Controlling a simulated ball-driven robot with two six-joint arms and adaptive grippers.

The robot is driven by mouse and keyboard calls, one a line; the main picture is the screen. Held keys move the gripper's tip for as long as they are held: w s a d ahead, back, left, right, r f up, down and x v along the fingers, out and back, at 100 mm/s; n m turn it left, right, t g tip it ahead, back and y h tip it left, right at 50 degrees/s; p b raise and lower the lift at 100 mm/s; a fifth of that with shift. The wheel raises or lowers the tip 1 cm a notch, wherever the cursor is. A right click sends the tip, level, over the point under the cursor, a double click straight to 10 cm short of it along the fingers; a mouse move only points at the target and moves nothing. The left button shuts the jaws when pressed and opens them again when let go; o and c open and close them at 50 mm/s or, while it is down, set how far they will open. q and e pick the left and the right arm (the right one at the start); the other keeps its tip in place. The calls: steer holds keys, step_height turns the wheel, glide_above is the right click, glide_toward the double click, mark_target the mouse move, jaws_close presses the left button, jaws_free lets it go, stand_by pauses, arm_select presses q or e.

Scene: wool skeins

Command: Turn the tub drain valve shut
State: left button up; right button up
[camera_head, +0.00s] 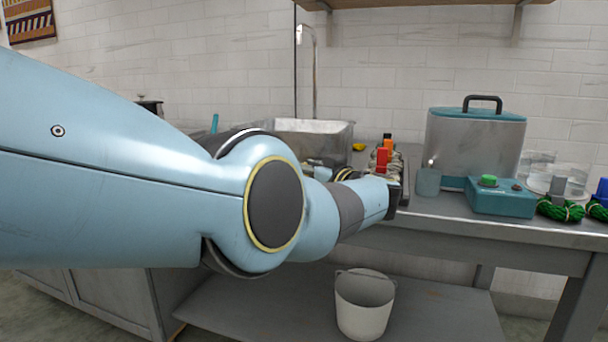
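A grey metal tub (340,131) stands on the bench behind my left arm, and the arm hides much of its front. I cannot make out its drain valve. A large grey box-shaped vessel (468,150) with a teal lid and black handle stands further right, with a small pale fitting (431,163) low on its left side. My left arm reaches across the picture from the left. The dark end of my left gripper (394,198) is near the bench's front edge; its fingers are mostly hidden, so its opening cannot be judged. My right gripper is not in view.
A blue-grey cup (427,182) and a teal box with a green button (501,198) stand right of the gripper. Green skeins (560,210) lie at far right. Red and orange-topped items (383,158) stand behind the gripper. A white bucket (364,306) is below the bench.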

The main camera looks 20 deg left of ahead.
arm_select(q)
steer(key=o, duration=1.2)
steer(key=shift+c, duration=0.2)
